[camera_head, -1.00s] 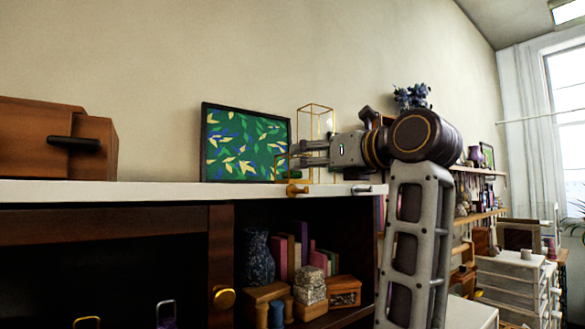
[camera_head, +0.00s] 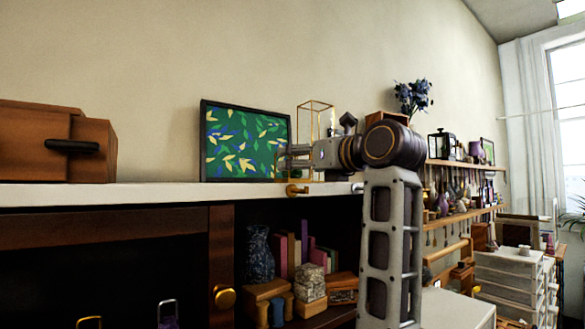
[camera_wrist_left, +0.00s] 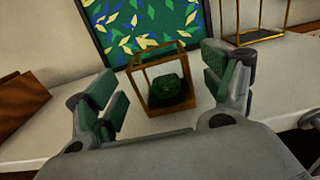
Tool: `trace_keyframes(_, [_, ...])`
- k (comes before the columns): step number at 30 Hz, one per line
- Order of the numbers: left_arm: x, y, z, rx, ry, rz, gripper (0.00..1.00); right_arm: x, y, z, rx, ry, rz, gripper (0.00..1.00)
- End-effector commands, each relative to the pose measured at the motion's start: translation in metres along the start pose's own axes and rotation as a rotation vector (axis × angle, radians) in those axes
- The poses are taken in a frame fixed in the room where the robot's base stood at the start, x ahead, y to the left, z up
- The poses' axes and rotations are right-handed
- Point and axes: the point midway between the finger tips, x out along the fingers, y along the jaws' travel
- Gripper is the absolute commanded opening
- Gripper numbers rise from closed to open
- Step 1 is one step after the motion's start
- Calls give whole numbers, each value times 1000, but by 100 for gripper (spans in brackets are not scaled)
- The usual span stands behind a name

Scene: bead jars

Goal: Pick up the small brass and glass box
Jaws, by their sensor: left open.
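The small brass and glass box (camera_wrist_left: 163,106) stands upright on the white shelf top, with a dark green lump inside it. My left gripper (camera_wrist_left: 160,80) is open, with one padded finger on each side of the box in the left wrist view. No clear contact shows, and the fingers look apart from it. In the head view my left gripper (camera_head: 287,158) is at the shelf top in front of the picture's right edge. There the small box is mostly hidden by the fingers. My right gripper is in neither view.
A framed leaf-pattern picture (camera_head: 244,142) leans on the wall behind the box. A taller brass-framed case (camera_head: 316,104) stands right of it. A brown wooden box (camera_head: 95,150) is far left. White shelf top (camera_head: 150,193) between is clear; its front edge has knobs.

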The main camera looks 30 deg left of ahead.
Motion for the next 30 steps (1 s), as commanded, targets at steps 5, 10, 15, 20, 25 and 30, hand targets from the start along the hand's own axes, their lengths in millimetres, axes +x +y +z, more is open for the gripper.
trace_keyframes(5, [15, 0, 3, 0, 0, 3, 82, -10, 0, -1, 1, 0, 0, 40])
trace_keyframes(10, [31, 0, 3, 0, -1, 3, 82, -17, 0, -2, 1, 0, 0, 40])
trace_keyframes(15, [42, 0, 2, 1, 0, 1, 82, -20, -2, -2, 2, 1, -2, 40])
trace_keyframes(20, [44, 0, 1, 0, 0, 1, 82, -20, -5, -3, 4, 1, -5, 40])
trace_keyframes(25, [43, 0, 1, 0, 0, 1, 82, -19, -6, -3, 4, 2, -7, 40])
trace_keyframes(30, [43, 0, 1, 0, 0, 1, 82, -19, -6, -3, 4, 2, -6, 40])
